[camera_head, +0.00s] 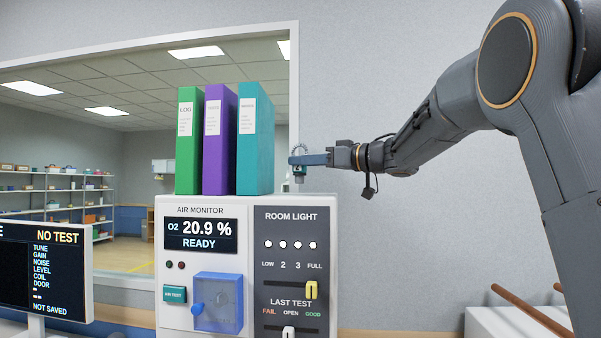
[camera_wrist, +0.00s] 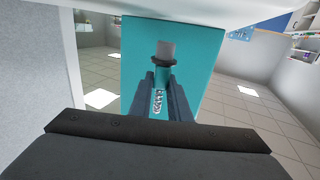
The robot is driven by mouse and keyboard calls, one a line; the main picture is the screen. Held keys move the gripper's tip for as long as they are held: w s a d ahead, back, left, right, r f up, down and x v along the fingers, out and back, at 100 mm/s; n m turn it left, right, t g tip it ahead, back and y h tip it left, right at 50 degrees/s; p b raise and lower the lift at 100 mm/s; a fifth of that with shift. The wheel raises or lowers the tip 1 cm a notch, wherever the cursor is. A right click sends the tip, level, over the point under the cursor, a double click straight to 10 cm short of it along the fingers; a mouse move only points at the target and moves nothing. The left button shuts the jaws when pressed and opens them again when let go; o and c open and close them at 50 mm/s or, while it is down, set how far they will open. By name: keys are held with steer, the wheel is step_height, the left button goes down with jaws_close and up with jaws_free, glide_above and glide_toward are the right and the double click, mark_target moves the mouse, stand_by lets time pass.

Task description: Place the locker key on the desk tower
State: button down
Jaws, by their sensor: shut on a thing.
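The locker key (camera_head: 299,174) is a small dark piece with a coiled cord or ring at its top. In the wrist view it shows as a grey cylinder with a dark collar (camera_wrist: 166,52), and the coil lies between the fingers. My gripper (camera_head: 302,160) is shut on it, reaching in from the right. The desk tower (camera_head: 245,215) is a white cabinet with an air monitor and room light panel. The key hangs a little above the right part of its top, just right of the teal binder; contact with the top is not clear.
Green (camera_head: 188,150), purple (camera_head: 219,150) and teal (camera_head: 255,150) binders stand upright on the tower top; the teal one fills the middle of the wrist view (camera_wrist: 195,45). A screen (camera_head: 42,268) stands at left. A window frame (camera_head: 294,70) is behind. The tower's top right is bare.

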mark_target(305, 173)
steer(key=shift+f, duration=1.35)
steer(key=shift+f, duration=0.15)
steer(key=c, duration=1.7)
jaws_free()
steer(key=shift+o, duration=0.2)
steer(key=shift+s+d, duration=0.1)
steer(key=b+v, duration=0.2)
steer(key=v, duration=0.9)
steer(key=shift+s+d, duration=0.2)
steer(key=shift+d, duration=0.05)
